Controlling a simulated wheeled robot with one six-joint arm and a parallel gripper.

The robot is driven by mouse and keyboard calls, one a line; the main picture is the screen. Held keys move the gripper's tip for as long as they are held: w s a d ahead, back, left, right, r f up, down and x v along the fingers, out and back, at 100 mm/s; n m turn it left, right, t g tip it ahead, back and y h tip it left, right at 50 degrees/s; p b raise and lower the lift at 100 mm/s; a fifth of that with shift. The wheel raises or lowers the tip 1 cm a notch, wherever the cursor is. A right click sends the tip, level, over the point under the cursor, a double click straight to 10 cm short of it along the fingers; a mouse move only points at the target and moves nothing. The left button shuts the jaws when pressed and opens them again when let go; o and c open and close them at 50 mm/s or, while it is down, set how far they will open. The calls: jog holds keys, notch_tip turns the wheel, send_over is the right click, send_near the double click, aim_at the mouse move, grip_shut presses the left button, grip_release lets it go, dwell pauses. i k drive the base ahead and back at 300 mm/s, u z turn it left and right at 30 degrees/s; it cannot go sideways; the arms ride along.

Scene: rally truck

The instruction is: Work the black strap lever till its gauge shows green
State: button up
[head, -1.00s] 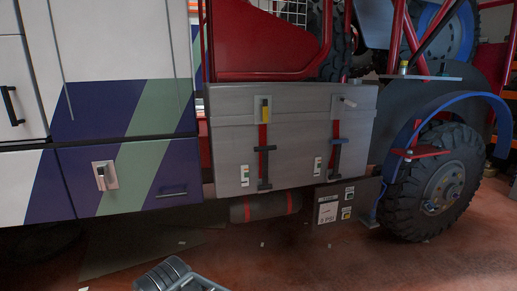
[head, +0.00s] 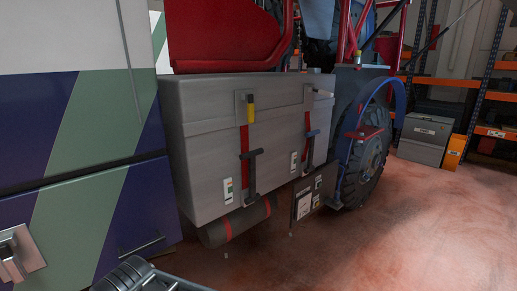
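The black strap lever (head: 252,154) is a dark T-shaped handle on a red strap (head: 244,138). The strap runs down the front of a grey box (head: 200,150) on the truck's side, below a yellow-and-black catch (head: 250,108). A small white gauge plate (head: 228,190) with a green patch sits left of this strap's lower end; its reading is too small to tell. My gripper cannot be made out; only a ridged grey part of mine shows at the bottom edge.
A dark roll with red bands (head: 235,222) hangs under the box. A dark panel with labels (head: 307,197) stands right of it, near the wheel (head: 367,165). A striped cabinet (head: 80,150) fills the left. The floor (head: 400,240) at right is clear.

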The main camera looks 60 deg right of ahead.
aim_at(251, 156)
jog(key=z, duration=1)
jog(key=i, duration=1)
jog(key=z, duration=1.1)
